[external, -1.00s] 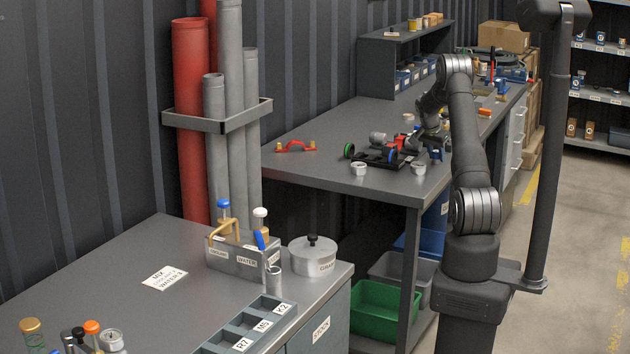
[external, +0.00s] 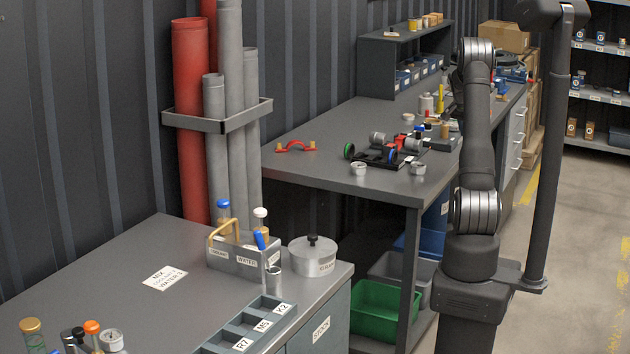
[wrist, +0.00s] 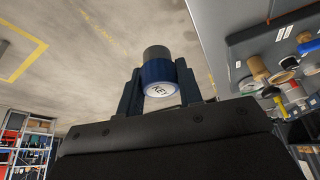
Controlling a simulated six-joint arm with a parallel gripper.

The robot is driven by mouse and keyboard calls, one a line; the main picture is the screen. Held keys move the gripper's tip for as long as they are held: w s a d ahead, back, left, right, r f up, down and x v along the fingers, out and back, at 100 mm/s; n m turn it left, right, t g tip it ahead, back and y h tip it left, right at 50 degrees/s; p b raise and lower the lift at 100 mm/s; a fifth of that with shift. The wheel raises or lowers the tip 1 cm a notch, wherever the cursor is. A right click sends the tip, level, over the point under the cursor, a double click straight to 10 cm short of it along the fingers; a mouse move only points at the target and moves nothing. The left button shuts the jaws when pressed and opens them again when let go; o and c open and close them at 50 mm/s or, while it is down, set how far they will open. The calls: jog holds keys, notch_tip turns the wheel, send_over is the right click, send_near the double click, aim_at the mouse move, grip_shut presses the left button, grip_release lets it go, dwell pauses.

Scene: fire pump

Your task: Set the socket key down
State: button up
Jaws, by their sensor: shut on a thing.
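In the wrist view my gripper (wrist: 159,92) is shut on the socket key (wrist: 159,72). The key has a blue body, a grey end and a round white face lettered KEY. It sits between the two dark fingers, with open floor seen behind it. In the external view my arm rises upright at the right of the far bench (external: 330,165). My gripper and the key are hidden there behind my own arm.
The far bench holds a dark fixture (external: 378,157) with wheels, a red handle (external: 296,146), two small metal cups and several tools. A shelf unit (external: 395,60) stands behind. A grey caddy (external: 236,257) and a lidded pot (external: 312,257) stand on the near bench.

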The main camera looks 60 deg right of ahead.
jog(key=shift+s+r, duration=0.15)
jog(key=shift+r, duration=0.1)
